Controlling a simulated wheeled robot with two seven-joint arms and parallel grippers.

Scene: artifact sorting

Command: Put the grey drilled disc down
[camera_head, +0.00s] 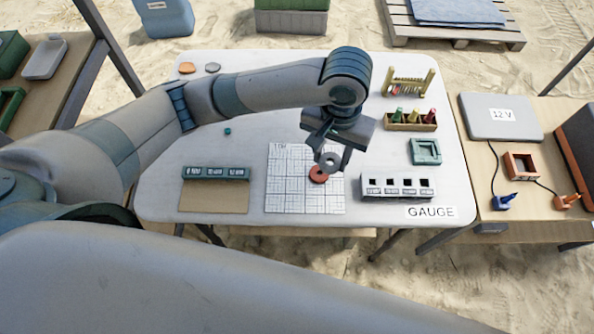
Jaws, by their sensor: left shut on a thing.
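The grey drilled disc (331,158) is a small ring with a hole in its middle. My left gripper (332,158) is shut on it and holds it over the right part of the white grid sheet (290,190). A red-orange drilled disc (318,175) is just below and left of the grey disc in the picture. I cannot tell whether the two touch or how high the grey disc is. My right gripper is not in view.
A white block with square openings (398,187) stands right of the sheet, by a GAUGE label (431,212). A green square frame (425,151) and a wooden rack (411,121) are at the right. Bare table (160,165) shows at the left.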

